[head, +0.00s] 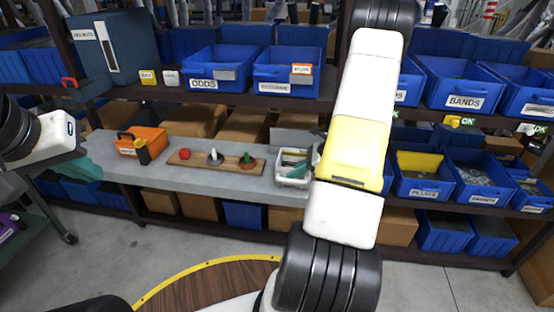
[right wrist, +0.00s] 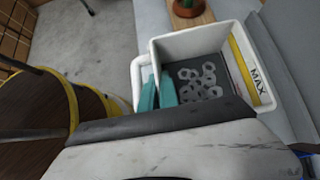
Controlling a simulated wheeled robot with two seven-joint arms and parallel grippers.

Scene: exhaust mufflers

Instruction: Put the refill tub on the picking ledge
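The refill tub (head: 284,181) is a white open box at the right part of the grey picking ledge (head: 215,183), partly hidden by my right arm. In the right wrist view the tub (right wrist: 200,45) holds several pale rings and has a yellow MAX strip and a white side handle. My right gripper (right wrist: 158,78) has its teal fingers on either side of the tub's handle-side wall, close together on it. The tub is over the ledge; whether it touches the surface is unclear. My left gripper (head: 90,169) is at the ledge's left end, away from the tub, its finger gap unclear.
A wooden board (head: 190,161) with red, grey and green pieces lies left of the tub. An orange toolbox (head: 141,141) stands further left. Blue bins (head: 215,68) fill the shelf above, and bins line the shelves at right. A round wooden table (head: 215,290) is in front.

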